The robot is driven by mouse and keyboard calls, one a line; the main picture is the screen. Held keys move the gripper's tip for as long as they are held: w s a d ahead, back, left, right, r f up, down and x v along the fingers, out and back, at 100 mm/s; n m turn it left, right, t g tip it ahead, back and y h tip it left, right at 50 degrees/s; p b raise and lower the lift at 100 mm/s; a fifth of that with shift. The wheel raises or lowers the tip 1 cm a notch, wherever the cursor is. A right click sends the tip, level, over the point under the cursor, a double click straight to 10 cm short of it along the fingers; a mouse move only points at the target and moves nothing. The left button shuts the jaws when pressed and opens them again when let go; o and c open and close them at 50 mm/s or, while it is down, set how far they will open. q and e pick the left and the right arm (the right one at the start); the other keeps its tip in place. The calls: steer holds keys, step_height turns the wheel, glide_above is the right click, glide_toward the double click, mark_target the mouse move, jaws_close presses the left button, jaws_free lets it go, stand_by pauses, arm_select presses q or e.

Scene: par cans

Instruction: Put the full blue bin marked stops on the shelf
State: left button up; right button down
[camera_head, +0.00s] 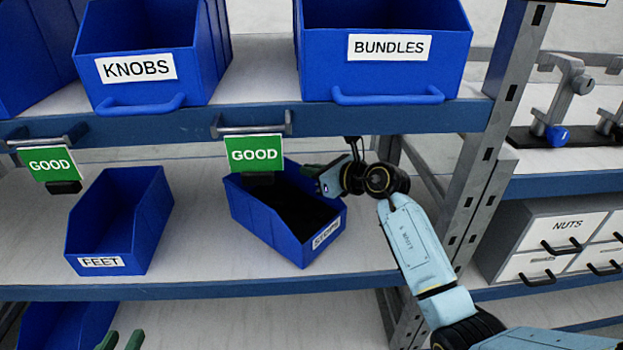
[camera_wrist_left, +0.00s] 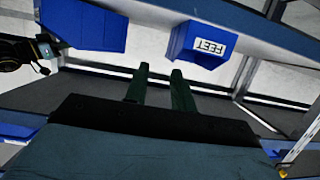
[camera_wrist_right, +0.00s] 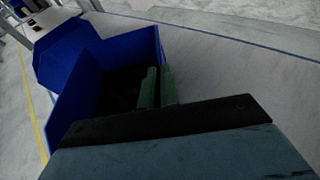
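The blue bin marked STOPS (camera_head: 262,222) is at the middle shelf (camera_head: 200,275), turned at an angle with its label towards the front right. Its inside is dark, and I cannot make out the contents or whether its base touches the board. My right gripper (camera_head: 322,184) is at its right wall. In the right wrist view the fingers (camera_wrist_right: 158,88) are close together with the wall of the bin (camera_wrist_right: 75,95) between them. My left gripper (camera_head: 120,342) is low at the bottom left, below the shelf edge; in the left wrist view its fingers (camera_wrist_left: 160,88) are apart and empty.
A FEET bin (camera_head: 120,215) stands left on the same shelf. KNOBS (camera_head: 150,35) and BUNDLES (camera_head: 385,75) bins stand on the shelf above. Green GOOD signs (camera_head: 254,153) hang from its edge. A grey upright (camera_head: 490,150) stands at right, with NUTS drawers (camera_head: 560,235) beyond.

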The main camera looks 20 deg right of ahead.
arm_select(q)
steer(key=shift+w+d+r+t+h, duration=0.15)
steer(key=shift+r+t, duration=0.2)
steer(key=shift+r, duration=0.2)
steer(key=shift+w+d+r+t+h, duration=0.1)
steer(key=shift+d+r+t, duration=0.05)
steer(key=shift+r+t, duration=0.35)
steer(key=shift+w+d+r+t+h, duration=0.15)
steer(key=shift+r+t, duration=0.1)
steer(key=shift+r, duration=0.35)
arm_select(e)
steer(key=shift+f, duration=0.45)
steer(key=shift+f, duration=0.1)
steer(key=c, duration=1.6)
jaws_free()
steer(key=shift+f, duration=0.1)
steer(key=shift+c, duration=0.2)
arm_select(q)
steer(key=shift+r, duration=0.1)
